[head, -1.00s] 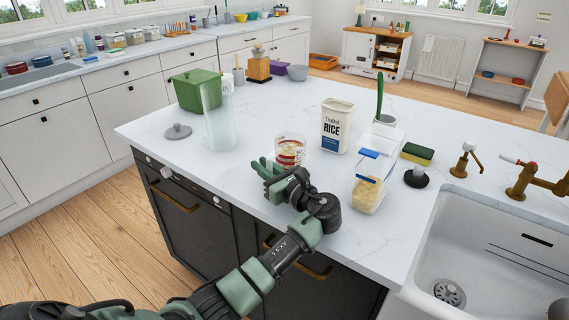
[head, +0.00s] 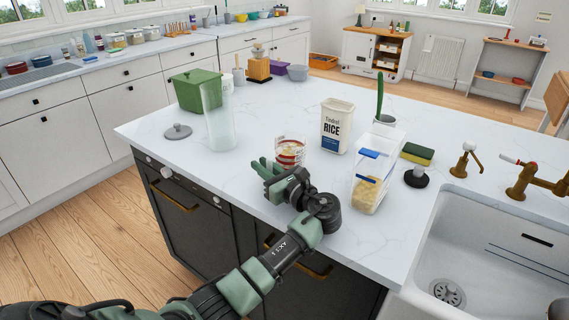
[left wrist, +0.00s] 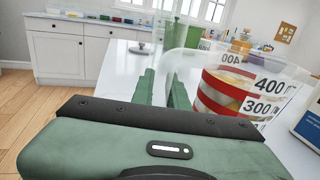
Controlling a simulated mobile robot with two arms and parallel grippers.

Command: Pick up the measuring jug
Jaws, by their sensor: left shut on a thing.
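In the left wrist view the jug (left wrist: 232,95) shows large at the right, with marks reading 300 and 400. My left gripper (head: 264,170) is at the jug's near left side. In the left wrist view its two green fingers (left wrist: 161,90) stand close together, shut on the near side of the jug. The exact spot gripped is partly hidden by the fingers. The jug looks upright. My right gripper is not in view.
A rice tin (head: 337,125) and a clear box with a blue lid (head: 369,182) stand right of the jug. A tall clear cylinder (head: 219,120) and a grey lid (head: 178,131) are to its left. The sink (head: 490,250) is at the right.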

